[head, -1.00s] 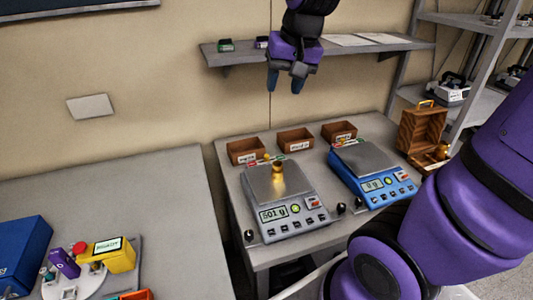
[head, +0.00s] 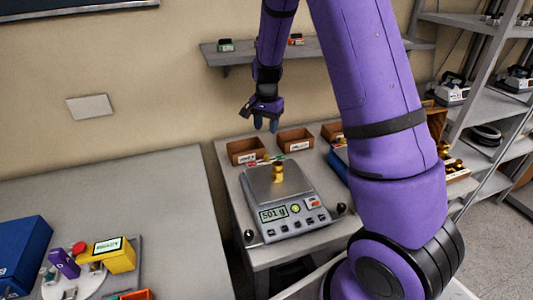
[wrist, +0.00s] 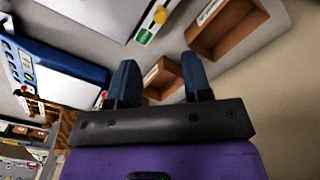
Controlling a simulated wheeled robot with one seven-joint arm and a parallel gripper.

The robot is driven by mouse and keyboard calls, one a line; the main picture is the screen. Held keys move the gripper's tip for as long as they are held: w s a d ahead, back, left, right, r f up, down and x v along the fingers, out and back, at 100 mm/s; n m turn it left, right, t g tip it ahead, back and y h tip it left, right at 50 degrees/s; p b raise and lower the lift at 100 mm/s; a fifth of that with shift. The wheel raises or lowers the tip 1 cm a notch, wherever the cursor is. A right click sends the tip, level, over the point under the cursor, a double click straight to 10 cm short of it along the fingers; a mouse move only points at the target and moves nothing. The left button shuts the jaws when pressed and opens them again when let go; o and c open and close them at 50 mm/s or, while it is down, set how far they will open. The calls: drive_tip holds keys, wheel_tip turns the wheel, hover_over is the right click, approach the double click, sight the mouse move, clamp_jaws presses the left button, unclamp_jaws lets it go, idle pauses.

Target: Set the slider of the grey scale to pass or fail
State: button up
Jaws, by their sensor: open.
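The grey scale (head: 297,225) stands on the right-hand table with a brass weight (head: 278,172) on its pan. Its display (head: 273,214) reads 501 g. A coloured strip (head: 252,163) with green and red parts runs along its back edge. In the wrist view a yellow knob (wrist: 160,15) shows beside a green label (wrist: 145,36); the knob's exact setting is unclear. My gripper (head: 265,125) is open and empty, above and behind the scale, over the wooden bins. Its two fingers also show in the wrist view (wrist: 158,62), apart from the knob.
Wooden bins (head: 246,152) stand behind the scales, close below my gripper. A blue scale (wrist: 65,65) is beside the grey one, mostly hidden by my arm in the head view. A wall shelf (head: 222,58) is above. Another table (head: 130,185) is at left.

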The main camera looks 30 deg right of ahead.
sight(267, 155)
wheel_tip(267, 155, down, 11)
drive_tip(key=shift+w+d+f, duration=0.1)
drive_tip(key=shift+f, duration=0.1)
idle(0.4)
clamp_jaws()
